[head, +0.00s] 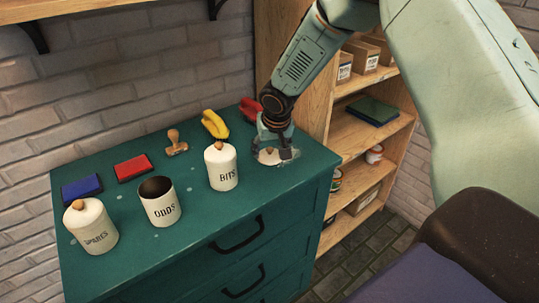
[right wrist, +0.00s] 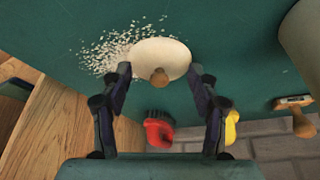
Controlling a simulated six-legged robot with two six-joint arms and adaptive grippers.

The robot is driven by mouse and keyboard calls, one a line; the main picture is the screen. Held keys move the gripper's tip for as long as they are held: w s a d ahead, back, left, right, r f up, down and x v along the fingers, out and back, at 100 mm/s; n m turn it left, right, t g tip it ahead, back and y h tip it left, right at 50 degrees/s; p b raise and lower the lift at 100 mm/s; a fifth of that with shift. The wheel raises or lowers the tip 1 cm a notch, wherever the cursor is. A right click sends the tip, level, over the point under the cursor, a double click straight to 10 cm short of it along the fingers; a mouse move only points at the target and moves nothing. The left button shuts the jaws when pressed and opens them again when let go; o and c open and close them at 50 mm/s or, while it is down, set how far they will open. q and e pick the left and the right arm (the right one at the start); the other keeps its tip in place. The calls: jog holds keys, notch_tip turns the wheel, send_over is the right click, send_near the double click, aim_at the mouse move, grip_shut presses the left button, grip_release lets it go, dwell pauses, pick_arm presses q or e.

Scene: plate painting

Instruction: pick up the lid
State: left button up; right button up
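The cream lid (head: 268,157) with a small wooden knob lies on the green cabinet top near its right end. It also shows in the right wrist view (right wrist: 160,52), knob toward my gripper. My right gripper (head: 276,151) points down over the lid. In the right wrist view its two fingers (right wrist: 160,72) are spread, one at each side of the lid, with the knob between them; I cannot tell whether the tips touch the rim. The ODDS canister (head: 161,208) stands open without a lid. My left gripper is not in view.
White crumbs (right wrist: 112,50) lie around the lid. Lidded BITS (head: 222,174) and SPARES (head: 92,237) canisters stand on the cabinet (head: 190,250). Behind are a stamp (head: 176,143), blue and red pads, a yellow brush (head: 214,124) and a red brush (head: 250,109). Shelves (head: 350,135) stand at right.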

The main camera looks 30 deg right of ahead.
jog(key=shift+c, duration=1.4)
jog(key=shift+s, duration=0.2)
jog(key=c, duration=0.5)
jog(key=shift+c, duration=0.3)
